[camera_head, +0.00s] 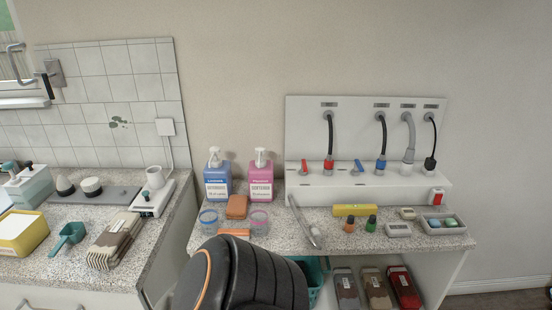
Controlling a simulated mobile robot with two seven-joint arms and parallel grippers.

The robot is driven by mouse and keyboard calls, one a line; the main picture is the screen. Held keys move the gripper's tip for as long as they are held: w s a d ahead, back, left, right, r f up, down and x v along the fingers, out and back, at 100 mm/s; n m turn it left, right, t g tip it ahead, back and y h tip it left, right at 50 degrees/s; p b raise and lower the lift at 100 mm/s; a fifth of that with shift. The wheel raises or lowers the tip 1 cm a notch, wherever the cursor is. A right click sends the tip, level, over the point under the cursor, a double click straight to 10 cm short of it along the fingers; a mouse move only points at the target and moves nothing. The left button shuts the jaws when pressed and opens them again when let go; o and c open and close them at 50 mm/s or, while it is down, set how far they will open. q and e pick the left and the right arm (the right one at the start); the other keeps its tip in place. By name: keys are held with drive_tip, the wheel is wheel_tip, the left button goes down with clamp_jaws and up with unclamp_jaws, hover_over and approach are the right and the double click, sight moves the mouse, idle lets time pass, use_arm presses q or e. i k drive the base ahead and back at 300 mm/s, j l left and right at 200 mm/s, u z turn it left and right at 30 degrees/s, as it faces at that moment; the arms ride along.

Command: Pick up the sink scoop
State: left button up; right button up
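A teal scoop (69,236) lies on the left speckled counter (90,275), near its front. Its handle points toward the lower left of the picture. It sits between a yellow-and-white box (22,234) on its left and folded brown-and-grey cloths (116,240) on its right, with nothing on top of it. Neither of my grippers shows in the head view. A dark rounded part with an orange line, likely my own arm, covers the bottom middle of the picture.
A right-hand shelf holds a blue bottle (217,182), a pink bottle (260,183) and small items. A gap separates the two counters.

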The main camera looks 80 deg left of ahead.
sight(74, 232)
drive_tip(key=u, duration=4.05)
